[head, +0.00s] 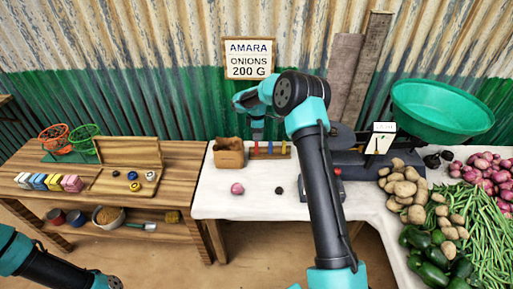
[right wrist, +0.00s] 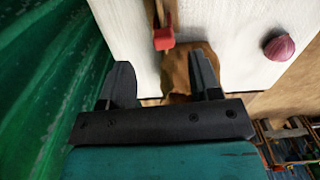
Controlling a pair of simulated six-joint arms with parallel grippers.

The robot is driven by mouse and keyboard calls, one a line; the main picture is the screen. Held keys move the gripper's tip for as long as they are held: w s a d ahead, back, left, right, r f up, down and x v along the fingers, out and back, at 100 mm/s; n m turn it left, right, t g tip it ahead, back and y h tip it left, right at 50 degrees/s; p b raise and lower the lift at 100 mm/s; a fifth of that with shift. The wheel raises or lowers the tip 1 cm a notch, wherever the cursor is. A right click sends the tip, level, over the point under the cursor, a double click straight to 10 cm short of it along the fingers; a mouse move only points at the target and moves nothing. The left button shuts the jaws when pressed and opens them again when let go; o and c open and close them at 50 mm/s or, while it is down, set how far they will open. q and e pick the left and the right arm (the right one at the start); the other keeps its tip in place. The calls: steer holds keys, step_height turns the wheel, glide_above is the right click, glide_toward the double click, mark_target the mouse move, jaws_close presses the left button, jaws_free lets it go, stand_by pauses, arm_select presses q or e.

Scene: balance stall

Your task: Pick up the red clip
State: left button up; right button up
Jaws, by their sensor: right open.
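The red clip (head: 256,148) is at the left end of a small wooden rack (head: 280,155) on the white table, beside other coloured clips. In the right wrist view the red clip (right wrist: 163,39) shows just beyond the gap between my fingers. My right gripper (head: 257,135) is over the rack's left end, partly hidden by its own arm. In the right wrist view my right gripper (right wrist: 161,70) has its fingers wide apart with nothing held. Only part of my left arm shows at the lower left, and its gripper is out of sight.
A brown box (head: 229,152) stands left of the rack and also shows beside the right finger (right wrist: 180,76). An onion (head: 237,189) and a dark ball (head: 279,190) lie in front. A scale with a green bowl (head: 442,110) stands right. The corrugated wall is close behind.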

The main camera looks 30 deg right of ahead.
mark_target(256, 146)
steer(key=shift+f, duration=1.4)
steer(key=shift+s+a+f, duration=0.1)
steer(key=shift+f, duration=1.2)
steer(key=shift+a+f, duration=0.1)
steer(key=shift+f, duration=1.2)
steer(key=c, duration=1)
